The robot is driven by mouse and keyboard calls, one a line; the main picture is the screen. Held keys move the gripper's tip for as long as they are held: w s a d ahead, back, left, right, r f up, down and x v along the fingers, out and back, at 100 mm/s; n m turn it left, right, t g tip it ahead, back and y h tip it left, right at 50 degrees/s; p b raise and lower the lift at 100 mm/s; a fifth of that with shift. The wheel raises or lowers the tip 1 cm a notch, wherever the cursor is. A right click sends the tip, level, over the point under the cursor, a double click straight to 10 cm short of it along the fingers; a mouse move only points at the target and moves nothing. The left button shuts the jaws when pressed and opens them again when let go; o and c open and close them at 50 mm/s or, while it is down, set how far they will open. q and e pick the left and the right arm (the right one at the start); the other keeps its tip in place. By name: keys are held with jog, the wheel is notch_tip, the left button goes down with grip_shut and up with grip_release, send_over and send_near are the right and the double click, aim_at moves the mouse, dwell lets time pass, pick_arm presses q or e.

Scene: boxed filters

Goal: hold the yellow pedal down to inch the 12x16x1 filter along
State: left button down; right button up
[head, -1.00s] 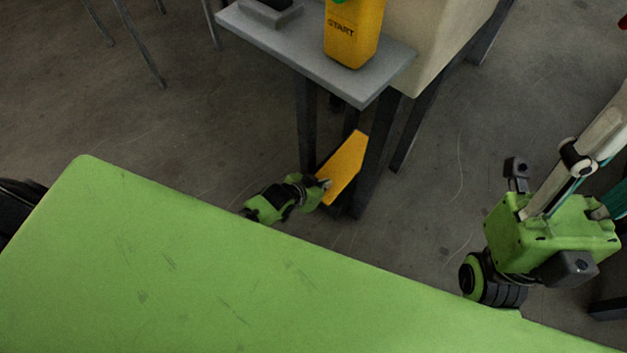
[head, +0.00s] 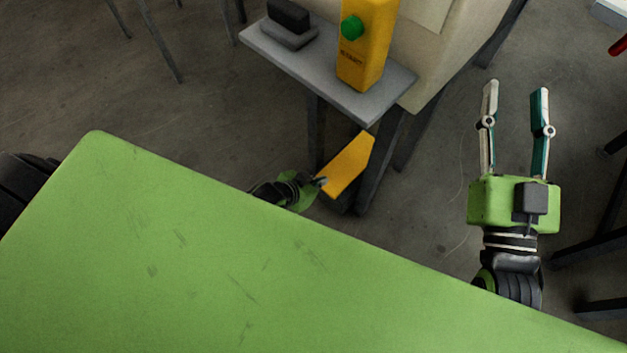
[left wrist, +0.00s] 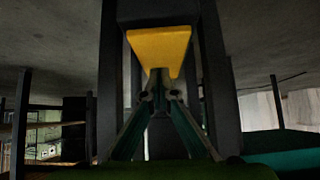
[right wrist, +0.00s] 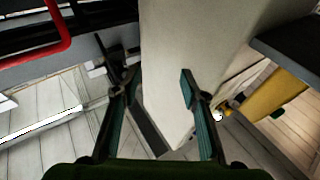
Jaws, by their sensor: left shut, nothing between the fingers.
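The yellow pedal (head: 349,165) is a slanted plate low down among dark legs, below a grey shelf. It also shows in the left wrist view (left wrist: 160,45), straight ahead of the fingers. My left gripper (head: 320,182) is shut and empty, its tips at the pedal's near lower edge; they look to be touching it, but I cannot be sure. My right gripper (head: 516,88) is open and empty, right of the pedal and apart from it; its spread fingers also show in the right wrist view (right wrist: 160,78). I cannot make out the 12x16x1 filter in any view.
The grey shelf (head: 290,66) carries a yellow START box (head: 374,55) with a green button (head: 351,27) and a dark block (head: 289,17). A beige machine body (head: 455,45) stands behind. A red bar (right wrist: 55,35) shows in the right wrist view. A green surface (head: 200,260) fills the foreground.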

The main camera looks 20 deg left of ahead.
pick_arm(q)
jog(key=p+v, duration=0.1)
jog(key=v, duration=0.3)
jog(key=shift+f+p, duration=0.15)
jog(key=shift+p, duration=0.15)
pick_arm(e)
notch_tip(320, 180, down, 10)
jog(key=d+g+h, duration=0.1)
jog(key=g, duration=0.4)
jog(key=shift+d+h, duration=0.15)
jog(key=shift+h, duration=0.15)
jog(key=shift+w, duration=0.1)
